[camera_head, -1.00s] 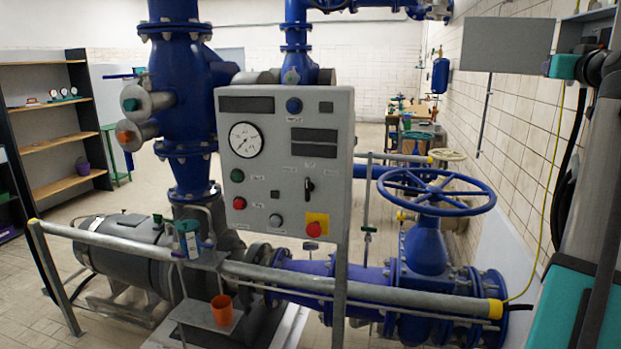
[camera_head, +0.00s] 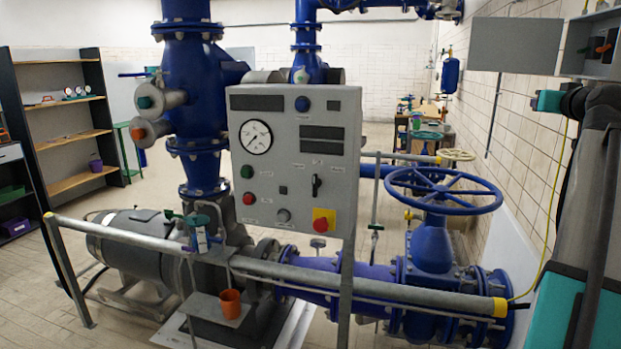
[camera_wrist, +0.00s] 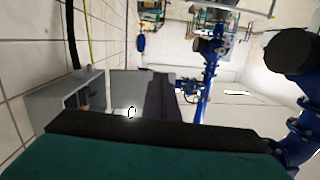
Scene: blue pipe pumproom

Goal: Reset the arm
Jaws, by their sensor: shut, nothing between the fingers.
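My arm (camera_head: 590,150) stands folded at the right edge of the head view, with a teal and black joint near the wall. My gripper (camera_wrist: 160,98) shows in the wrist view as dark fingers standing up from a black and teal body across the bottom. The fingers are together with nothing between them. My gripper cannot be made out in the head view.
A grey control panel (camera_head: 294,158) stands ahead, behind a grey rail (camera_head: 270,268). A blue handwheel (camera_head: 444,190) is right of it. An open wall box (camera_head: 592,45) is close to my arm. An orange cup (camera_head: 230,303) sits on a low shelf. Floor is clear at left.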

